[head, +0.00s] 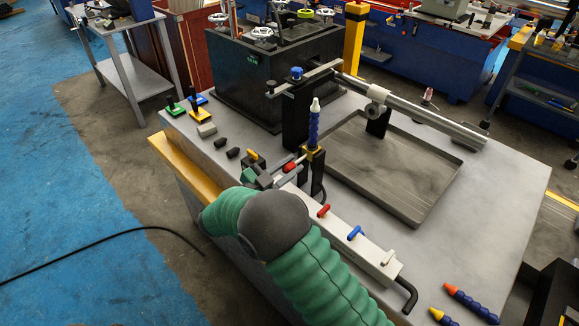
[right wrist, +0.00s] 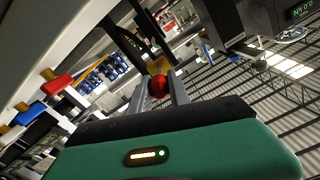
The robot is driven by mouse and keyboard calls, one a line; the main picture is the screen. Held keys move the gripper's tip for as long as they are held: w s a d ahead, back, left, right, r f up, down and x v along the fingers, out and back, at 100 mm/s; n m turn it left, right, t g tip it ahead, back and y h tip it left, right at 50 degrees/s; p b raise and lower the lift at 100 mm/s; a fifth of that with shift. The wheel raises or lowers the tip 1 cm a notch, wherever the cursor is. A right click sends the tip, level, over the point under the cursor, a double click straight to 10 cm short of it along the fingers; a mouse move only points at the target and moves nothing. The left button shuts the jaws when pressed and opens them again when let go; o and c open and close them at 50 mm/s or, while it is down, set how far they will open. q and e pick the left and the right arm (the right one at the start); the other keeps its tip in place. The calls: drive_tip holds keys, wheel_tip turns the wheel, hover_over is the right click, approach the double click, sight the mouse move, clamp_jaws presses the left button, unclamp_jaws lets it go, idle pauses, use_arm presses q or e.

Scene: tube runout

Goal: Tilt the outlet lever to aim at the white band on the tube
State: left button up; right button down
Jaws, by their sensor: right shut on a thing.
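The red lever knob (head: 289,167) sits beside the base of the outlet, and my right gripper (head: 281,174) is shut on it. In the right wrist view the red knob (right wrist: 158,86) is between the two grey fingers, with a yellow bracket behind it. The outlet is a blue segmented hose (head: 314,127) with a white nozzle (head: 315,105), standing nearly upright on the yellow bracket (head: 315,154). The metal tube (head: 432,117) runs level behind it, above a grey tray. A pale collar (head: 377,94) is around the tube; I cannot clearly make out the white band. My left gripper is not in view.
The grey tray (head: 452,183) is under the tube. A white manifold (head: 345,240) with red, blue and white handles lies close to my right arm. A black machine box (head: 262,75) stands behind. Loose nozzles (head: 472,302) lie at the lower right.

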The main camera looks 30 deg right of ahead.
sight(310, 136)
drive_tip(key=shift+r, duration=0.15)
